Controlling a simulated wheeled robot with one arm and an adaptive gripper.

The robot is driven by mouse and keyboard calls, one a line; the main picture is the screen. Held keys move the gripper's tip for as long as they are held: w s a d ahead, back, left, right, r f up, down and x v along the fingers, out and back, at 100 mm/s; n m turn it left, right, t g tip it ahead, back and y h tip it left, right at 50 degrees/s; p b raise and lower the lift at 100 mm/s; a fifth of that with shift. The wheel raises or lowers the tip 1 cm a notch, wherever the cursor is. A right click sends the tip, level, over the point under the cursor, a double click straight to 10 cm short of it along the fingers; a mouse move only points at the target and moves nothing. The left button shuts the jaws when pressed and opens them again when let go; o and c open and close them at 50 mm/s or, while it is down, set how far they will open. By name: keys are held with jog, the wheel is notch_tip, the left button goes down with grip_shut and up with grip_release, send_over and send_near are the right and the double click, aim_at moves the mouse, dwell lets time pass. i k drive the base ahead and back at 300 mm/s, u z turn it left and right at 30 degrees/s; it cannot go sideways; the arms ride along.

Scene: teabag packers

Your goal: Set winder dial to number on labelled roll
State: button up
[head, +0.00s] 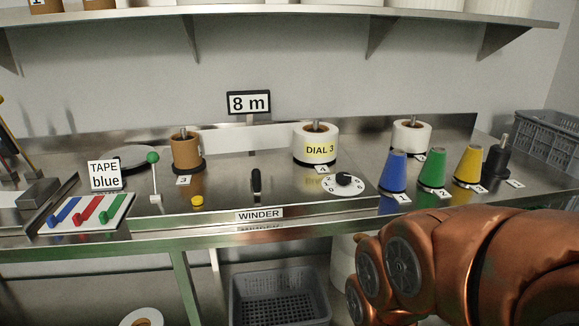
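The winder dial (345,188) is a white numbered disc with a black knob (343,179), on the steel bench at the right of the winder. Small numerals show along its left side; I cannot tell which one the knob points to. The labelled roll (316,132) is white and stands on a black base behind the dial. A "WINDER" plate (260,214) is on the bench's front edge. My copper-coloured arm fills the lower right, in front of the bench. My gripper is not in view.
Blue (393,172), green (432,170) and yellow (468,166) cones stand right of the dial. A black lever (256,184) and a green-knobbed lever (153,160) stand to its left. A shelf (280,15) overhangs the back. A grey crate (280,300) sits below.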

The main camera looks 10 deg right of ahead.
aim_at(344, 179)
jog(key=u, duration=0.2)
jog(key=i, duration=0.9)
jog(key=z, duration=0.15)
